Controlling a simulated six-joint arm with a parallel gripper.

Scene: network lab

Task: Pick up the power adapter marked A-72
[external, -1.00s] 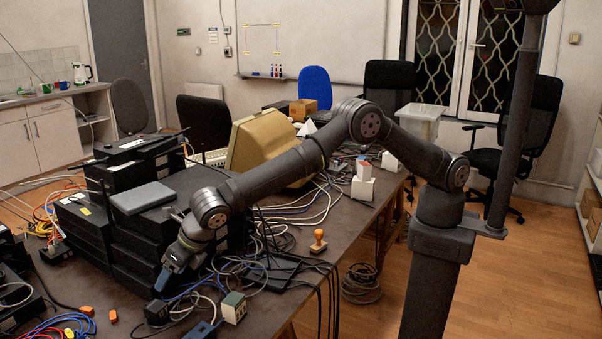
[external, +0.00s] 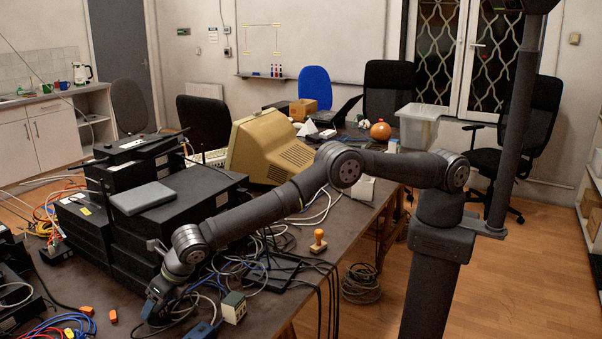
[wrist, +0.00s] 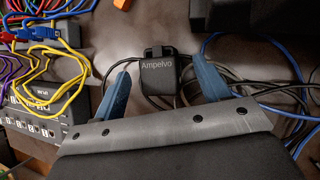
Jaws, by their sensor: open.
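A black power adapter (wrist: 158,72) with the word "Ampelvo" on its face lies on the table in the wrist view. I see no A-72 marking on it. My gripper (wrist: 161,66) is open, with one blue finger on each side of the adapter and gaps between. In the external view my gripper (external: 153,310) is low over the near table edge and hides most of that adapter.
Dark cables (wrist: 270,92) lie around the adapter. A grey switch (wrist: 45,115) with yellow and purple cables is at the left of the wrist view. A stack of black boxes (external: 125,225) stands behind my gripper. A blue object (external: 203,329) lies near the table edge.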

